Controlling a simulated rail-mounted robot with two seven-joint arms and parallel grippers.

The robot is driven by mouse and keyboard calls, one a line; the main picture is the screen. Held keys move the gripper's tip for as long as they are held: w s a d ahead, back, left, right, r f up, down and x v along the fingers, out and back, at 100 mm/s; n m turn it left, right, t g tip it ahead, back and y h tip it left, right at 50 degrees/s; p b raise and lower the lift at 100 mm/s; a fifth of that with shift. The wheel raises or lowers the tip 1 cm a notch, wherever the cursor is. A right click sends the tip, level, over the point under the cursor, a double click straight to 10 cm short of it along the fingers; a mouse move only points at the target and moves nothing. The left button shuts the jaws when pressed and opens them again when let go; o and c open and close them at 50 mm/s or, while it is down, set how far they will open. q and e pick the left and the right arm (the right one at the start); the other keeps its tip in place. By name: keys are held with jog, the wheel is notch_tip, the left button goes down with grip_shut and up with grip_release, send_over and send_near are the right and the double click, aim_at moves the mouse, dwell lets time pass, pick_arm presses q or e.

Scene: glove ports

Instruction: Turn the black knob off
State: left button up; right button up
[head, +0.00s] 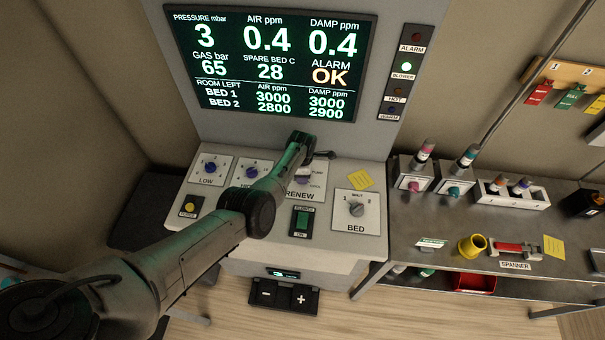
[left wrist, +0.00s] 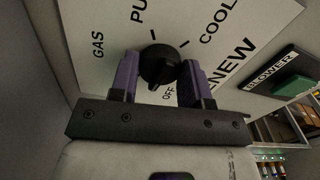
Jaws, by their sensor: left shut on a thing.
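The black knob (left wrist: 159,65) sits on the white RENEW plate (left wrist: 205,15), which has GAS, COOL and OFF marks and one label cut off after "PU". My left gripper (left wrist: 160,76) is shut on the knob, with one purple finger on each side of it. The OFF mark lies just below the knob in the left wrist view. Which mark the knob points to is hard to tell. In the head view, my left arm reaches over the panel and partly covers the RENEW plate (head: 304,194). My right gripper is in neither view.
The LOW knob (head: 210,167) and HIGH knob (head: 251,172) are left of RENEW. The green BLOWER switch (head: 302,221) and grey BED knob (head: 356,209) are close by. The display (head: 270,65) stands behind. A bench (head: 408,262) with tools is at right.

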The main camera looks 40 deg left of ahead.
pick_arm(q)
jog(key=n, duration=0.4)
jog(key=shift+n+b, duration=0.35)
jog(key=shift+n, duration=1.25)
jog(key=o, duration=0.9)
jog(key=shift+r, duration=0.15)
notch_tip(320, 180, up, 5)
jog(key=shift+r+p, duration=0.1)
jog(key=shift+p, duration=0.7)
jog(key=shift+r, duration=1.05)
